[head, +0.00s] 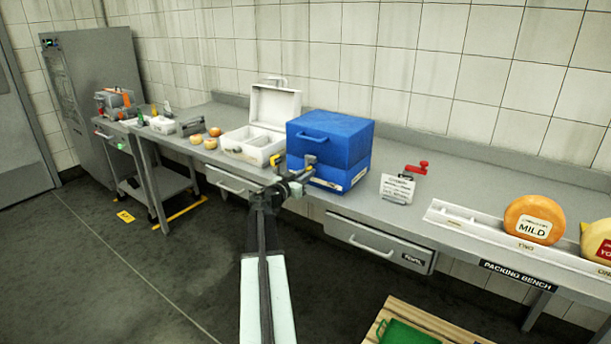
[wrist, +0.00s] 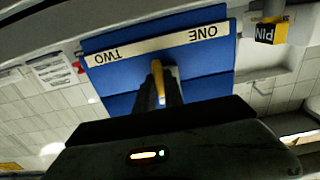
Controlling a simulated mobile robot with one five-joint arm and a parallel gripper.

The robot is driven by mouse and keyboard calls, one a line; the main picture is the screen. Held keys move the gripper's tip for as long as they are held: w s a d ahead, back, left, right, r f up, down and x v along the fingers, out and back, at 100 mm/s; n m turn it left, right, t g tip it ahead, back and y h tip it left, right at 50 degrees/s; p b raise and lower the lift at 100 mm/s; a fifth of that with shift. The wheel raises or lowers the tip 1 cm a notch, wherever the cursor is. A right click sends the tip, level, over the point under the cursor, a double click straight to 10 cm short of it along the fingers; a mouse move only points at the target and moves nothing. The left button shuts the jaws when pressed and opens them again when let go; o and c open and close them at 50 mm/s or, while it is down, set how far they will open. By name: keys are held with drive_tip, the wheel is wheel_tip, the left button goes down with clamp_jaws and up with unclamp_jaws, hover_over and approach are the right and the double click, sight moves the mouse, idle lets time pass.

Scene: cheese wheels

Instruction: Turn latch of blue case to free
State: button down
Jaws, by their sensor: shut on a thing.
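The blue case (head: 330,140) stands closed on the bench, with a handle on the front of its upper part. In the wrist view the blue case (wrist: 210,65) appears upside down, with a white strip marked ONE and TWO. Its yellow latch (wrist: 157,70) points roughly along the picture's vertical, between those two words. My gripper (wrist: 159,90) is shut on the latch, its dark fingers hiding part of it. In the head view my gripper (head: 302,172) is at the case's front, left of its middle.
An open white case (head: 245,143) stands close on the left; a yellow and black PIN tag (wrist: 268,32) hangs nearby. A sign (head: 397,188) and a red clamp-like thing (head: 417,168) stand to the right. A drawer (head: 378,243) is below the bench top.

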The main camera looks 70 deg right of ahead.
drive_tip(key=shift+n, duration=0.3)
drive_tip(key=shift+w+f+n, duration=0.1)
drive_tip(key=shift+f+n, duration=0.05)
drive_tip(key=shift+n, duration=4.15)
drive_tip(key=shift+w+f+n, duration=0.1)
drive_tip(key=shift+f+n, duration=0.05)
drive_tip(key=shift+n, duration=4.15)
drive_tip(key=shift+b, duration=0.3)
drive_tip(key=c, duration=1.4)
unclamp_jaws()
drive_tip(key=shift+c, duration=0.2)
